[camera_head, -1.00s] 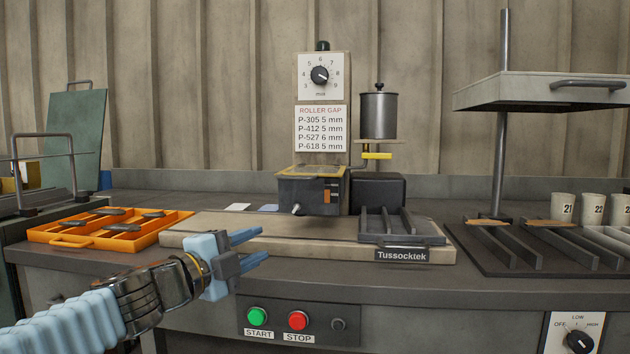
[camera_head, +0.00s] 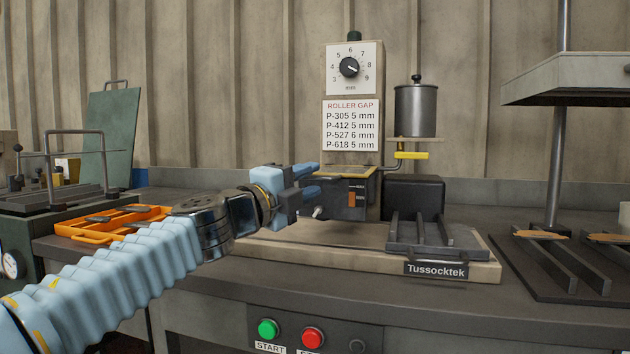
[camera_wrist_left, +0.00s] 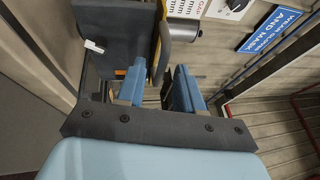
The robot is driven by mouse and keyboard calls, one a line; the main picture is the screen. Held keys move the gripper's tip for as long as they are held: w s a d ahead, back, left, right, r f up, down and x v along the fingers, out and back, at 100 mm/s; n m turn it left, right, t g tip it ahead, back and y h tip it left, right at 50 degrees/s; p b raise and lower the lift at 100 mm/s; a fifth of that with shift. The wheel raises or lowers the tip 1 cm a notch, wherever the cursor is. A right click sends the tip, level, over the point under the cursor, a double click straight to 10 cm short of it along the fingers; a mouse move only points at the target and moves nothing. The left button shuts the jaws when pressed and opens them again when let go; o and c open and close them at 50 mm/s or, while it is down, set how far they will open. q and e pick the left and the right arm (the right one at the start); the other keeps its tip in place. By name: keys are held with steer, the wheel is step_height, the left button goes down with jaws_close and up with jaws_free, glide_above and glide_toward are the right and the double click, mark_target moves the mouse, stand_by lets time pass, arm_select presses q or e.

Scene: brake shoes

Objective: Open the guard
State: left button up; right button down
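The guard (camera_head: 352,205) is a dark box front with a yellow upper rim and a small pale knob, on the roller machine at centre. My left gripper (camera_head: 314,181) is at the guard's left upper side, with its blue fingers pointing right. In the left wrist view the fingers (camera_wrist_left: 161,90) are apart, with a gap between them. The dark, yellow-edged guard panel (camera_wrist_left: 112,35) shows ahead of the fingers there, its pale knob at the left. I cannot tell whether a finger touches it. My gripper hides part of the guard's left side. My right gripper is not in view.
A dial (camera_head: 349,67) and a roller gap chart (camera_head: 350,125) stand above the guard. A metal pot (camera_head: 416,110) and yellow lever (camera_head: 412,155) are to its right. An orange tray (camera_head: 88,236) lies at left. A slotted dark rack (camera_head: 434,246) sits on the machine's base.

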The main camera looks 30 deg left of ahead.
arm_select(q)
steer(key=shift+x, duration=1.2)
jaws_close()
